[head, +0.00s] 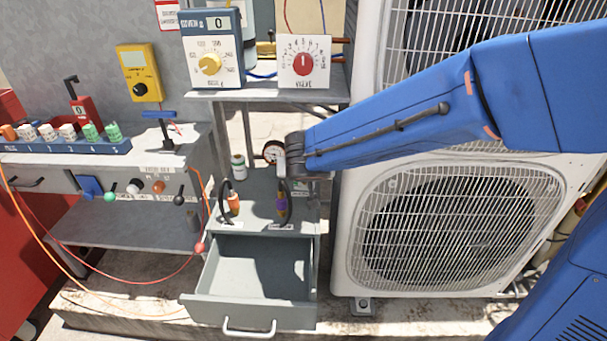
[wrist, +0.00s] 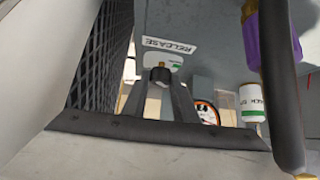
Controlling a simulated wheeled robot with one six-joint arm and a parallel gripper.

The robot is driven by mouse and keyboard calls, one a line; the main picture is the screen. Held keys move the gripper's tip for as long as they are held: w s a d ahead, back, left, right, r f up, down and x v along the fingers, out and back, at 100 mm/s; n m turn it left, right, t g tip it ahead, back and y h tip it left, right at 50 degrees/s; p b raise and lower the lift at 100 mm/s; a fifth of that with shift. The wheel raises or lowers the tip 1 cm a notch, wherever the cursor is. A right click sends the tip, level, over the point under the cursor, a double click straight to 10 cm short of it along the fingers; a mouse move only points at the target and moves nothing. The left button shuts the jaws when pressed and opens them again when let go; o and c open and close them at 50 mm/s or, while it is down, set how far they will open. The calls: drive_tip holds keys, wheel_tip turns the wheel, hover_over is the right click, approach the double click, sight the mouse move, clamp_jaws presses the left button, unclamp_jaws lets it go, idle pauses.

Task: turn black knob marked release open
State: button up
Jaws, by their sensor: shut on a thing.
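The black knob (wrist: 160,74) shows in the wrist view just below a white label reading RELEASE (wrist: 170,45). My gripper (wrist: 159,86) is shut on this knob, with one dark fingertip on each side of it. In the head view my gripper (head: 284,172) reaches down in front of the shelf unit, left of the large condenser. The knob cannot be made out in the head view, and its turn angle is unclear.
A white-green can (head: 238,166) and a round gauge (head: 273,152) are behind. An open drawer (head: 247,318) juts out below. The condenser (head: 345,220) stands right.

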drive_tip(key=shift+n+y, duration=0.4)
drive_tip(key=shift+n, duration=0.2)
drive_tip(key=o, duration=1)
drive_tip(key=shift+o, duration=0.2)
drive_tip(key=shift+r, duration=0.1)
drive_tip(key=v, duration=1.7)
drive_tip(key=shift+d, duration=0.25)
drive_tip(key=shift+r, duration=0.1)
